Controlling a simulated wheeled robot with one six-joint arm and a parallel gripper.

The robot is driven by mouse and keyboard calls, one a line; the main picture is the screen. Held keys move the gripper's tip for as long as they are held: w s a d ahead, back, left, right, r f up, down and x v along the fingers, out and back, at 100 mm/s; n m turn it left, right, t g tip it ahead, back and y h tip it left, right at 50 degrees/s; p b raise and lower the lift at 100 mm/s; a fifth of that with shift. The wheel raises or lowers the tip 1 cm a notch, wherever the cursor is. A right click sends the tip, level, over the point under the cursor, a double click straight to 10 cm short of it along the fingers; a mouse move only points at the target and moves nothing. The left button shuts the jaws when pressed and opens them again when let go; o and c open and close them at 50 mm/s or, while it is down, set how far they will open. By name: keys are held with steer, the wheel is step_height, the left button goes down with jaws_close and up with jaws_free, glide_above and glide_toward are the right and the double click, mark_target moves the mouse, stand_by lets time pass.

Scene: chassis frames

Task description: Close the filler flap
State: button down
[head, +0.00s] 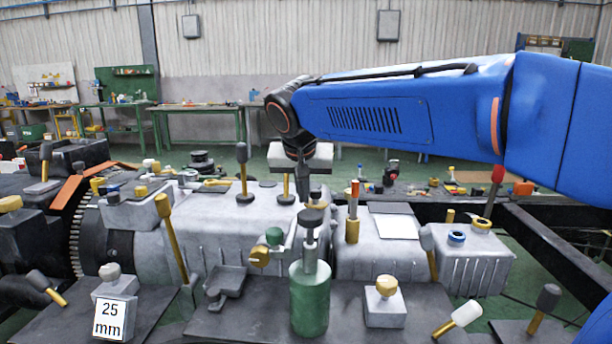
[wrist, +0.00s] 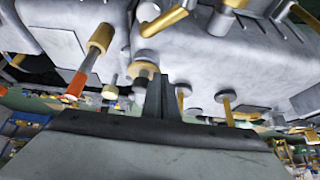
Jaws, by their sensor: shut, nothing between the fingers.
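I cannot tell for sure which part is the filler flap. A dark grey, pan-shaped piece (head: 226,284) sits tilted at the front of the grey casing in the head view, left of the green cylinder, and may be it. A pale flat plate (head: 397,226) lies on top of the casing to the right. My gripper (head: 303,192) points down over the middle of the casing, behind the grey-capped green cylinder (head: 309,298). Its fingers are shut and empty; they also show in the wrist view (wrist: 163,92). Whether the fingertips touch anything is hidden.
Upright levers crowd the casing: a black-knobbed one (head: 242,170), an orange-tipped one (head: 354,200) beside my gripper, and a yellow one (head: 170,235) at left. A block marked 25 mm (head: 110,318) stands front left. A dark frame rail (head: 560,250) runs at right.

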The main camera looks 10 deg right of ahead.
steer(key=shift+s+a+f, duration=0.1)
steer(key=shift+s+f, duration=0.3)
steer(key=shift+f, duration=0.25)
steer(key=shift+s+a+f, duration=0.1)
steer(key=shift+s+f, duration=0.05)
steer(key=shift+f, duration=0.05)
